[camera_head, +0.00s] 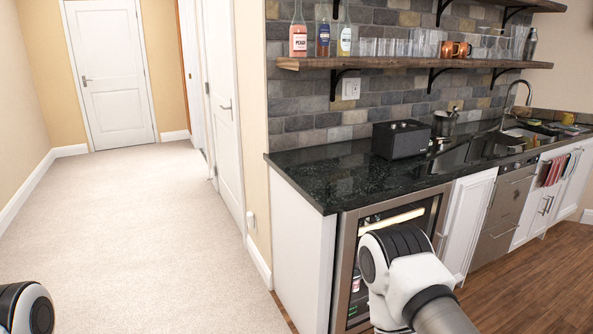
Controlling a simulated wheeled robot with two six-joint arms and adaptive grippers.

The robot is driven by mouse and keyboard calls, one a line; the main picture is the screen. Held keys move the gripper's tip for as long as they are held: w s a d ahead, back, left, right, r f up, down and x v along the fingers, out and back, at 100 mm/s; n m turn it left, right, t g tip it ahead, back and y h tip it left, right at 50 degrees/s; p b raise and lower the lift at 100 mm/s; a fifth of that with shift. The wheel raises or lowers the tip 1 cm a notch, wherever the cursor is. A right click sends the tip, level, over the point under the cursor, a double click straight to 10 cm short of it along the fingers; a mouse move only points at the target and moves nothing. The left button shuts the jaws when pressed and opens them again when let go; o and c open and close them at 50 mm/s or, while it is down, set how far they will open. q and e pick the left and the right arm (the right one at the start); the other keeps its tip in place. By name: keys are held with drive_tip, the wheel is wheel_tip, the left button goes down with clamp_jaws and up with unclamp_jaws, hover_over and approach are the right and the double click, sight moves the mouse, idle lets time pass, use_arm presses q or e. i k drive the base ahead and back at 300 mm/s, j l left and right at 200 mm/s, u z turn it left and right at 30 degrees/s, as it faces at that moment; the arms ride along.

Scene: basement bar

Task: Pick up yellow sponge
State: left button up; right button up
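A small yellow object (568,118) sits on the far right end of the dark counter (330,180), past the sink. It may be the yellow sponge, but it is too small to be sure. A small yellow-green item (530,122) lies at the sink (530,132); I cannot tell what it is. Neither of my grippers shows. Only a rounded joint of my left arm shows at the bottom left, and links of my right arm stand in front of the glass-door fridge. The small yellow object is far from these visible arm parts.
A black box-shaped appliance (402,139) and a metal bucket (443,123) stand on the counter. A wooden shelf (400,63) with bottles and glasses hangs above. Wood floor (540,275) is open before the cabinets; carpet (140,240) is clear at left.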

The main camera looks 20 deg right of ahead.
sight(534, 122)
drive_tip(key=i+l+z, duration=0.2)
drive_tip(key=z, duration=0.3)
drive_tip(key=i+z, duration=0.8)
drive_tip(key=z, duration=0.15)
drive_tip(key=i+j+z, duration=0.25)
drive_tip(key=z, duration=0.2)
drive_tip(key=i+l+z, duration=0.35)
drive_tip(key=i, duration=0.75)
drive_tip(key=i+j+z, duration=0.15)
drive_tip(key=i+z, duration=0.25)
drive_tip(key=i, duration=0.7)
drive_tip(key=i+u, duration=0.25)
drive_tip(key=i, duration=0.25)
drive_tip(key=i+u, duration=0.25)
drive_tip(key=i, duration=0.2)
drive_tip(key=i+l+u, duration=0.25)
drive_tip(key=i, duration=0.25)
drive_tip(key=i+l+u, duration=0.25)
drive_tip(key=i, duration=0.2)
